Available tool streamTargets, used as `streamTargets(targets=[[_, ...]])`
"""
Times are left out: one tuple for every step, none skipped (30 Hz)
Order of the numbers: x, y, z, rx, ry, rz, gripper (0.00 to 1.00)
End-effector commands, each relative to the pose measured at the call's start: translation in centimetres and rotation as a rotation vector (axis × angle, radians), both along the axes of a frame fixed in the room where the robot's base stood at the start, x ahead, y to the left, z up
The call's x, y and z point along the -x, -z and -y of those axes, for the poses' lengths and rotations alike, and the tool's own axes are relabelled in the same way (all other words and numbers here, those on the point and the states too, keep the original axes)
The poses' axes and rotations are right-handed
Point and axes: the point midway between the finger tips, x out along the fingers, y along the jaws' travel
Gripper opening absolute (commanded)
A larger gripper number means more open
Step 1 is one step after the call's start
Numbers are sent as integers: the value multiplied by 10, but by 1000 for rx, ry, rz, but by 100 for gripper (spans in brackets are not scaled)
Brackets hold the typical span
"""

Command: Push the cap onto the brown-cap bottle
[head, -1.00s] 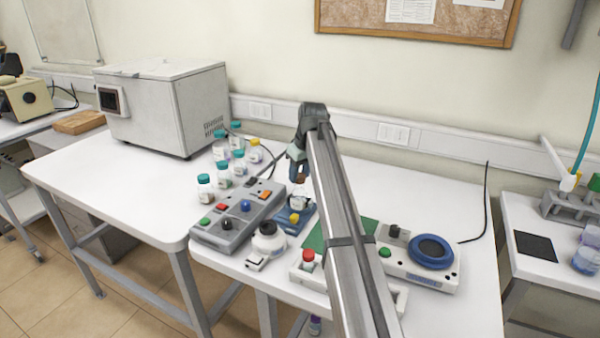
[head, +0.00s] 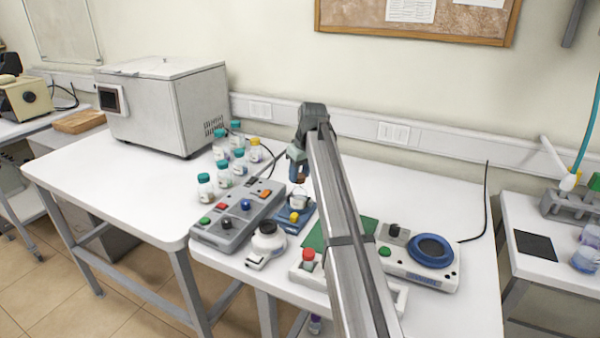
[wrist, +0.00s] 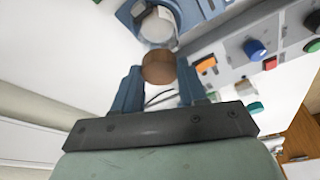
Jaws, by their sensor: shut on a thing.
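My gripper (head: 298,168) points down above the blue device (head: 292,222) on the table. It is shut on a brown cap, which shows below the fingers in the head view (head: 299,180) and between the fingertips in the wrist view (wrist: 160,66). A small clear bottle (head: 298,197) stands on the blue device right below the cap. I cannot tell whether the cap touches the bottle's mouth. In the wrist view a pale round shape (wrist: 157,25) lies just beyond the cap, against the blue device (wrist: 190,14). My arm hides part of the table to the right.
A grey control box (head: 238,214) with coloured knobs stands to the left. Several teal-capped bottles and a yellow-capped one (head: 255,150) stand behind it. A white, round-topped item (head: 268,240) sits in front. A white device with a blue ring (head: 431,250) is at right.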

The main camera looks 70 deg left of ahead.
Motion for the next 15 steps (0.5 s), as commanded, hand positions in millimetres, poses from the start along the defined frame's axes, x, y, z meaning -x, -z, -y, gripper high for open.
streamTargets(targets=[[0,0,0,0,0,0,14],[0,0,0,0,0,0,14],[0,0,0,0,0,0,14],[0,0,0,0,0,0,14],[0,0,0,0,0,0,14],[0,0,0,0,0,0,14],[0,0,0,0,0,0,14],[0,0,0,0,0,0,14],[0,0,0,0,0,0,14],[0,0,0,0,0,0,14],[0,0,0,0,0,0,14],[0,0,0,0,0,0,45],[0,0,0,0,0,0,48],[0,0,0,0,0,0,51],[0,0,0,0,0,0,55]])
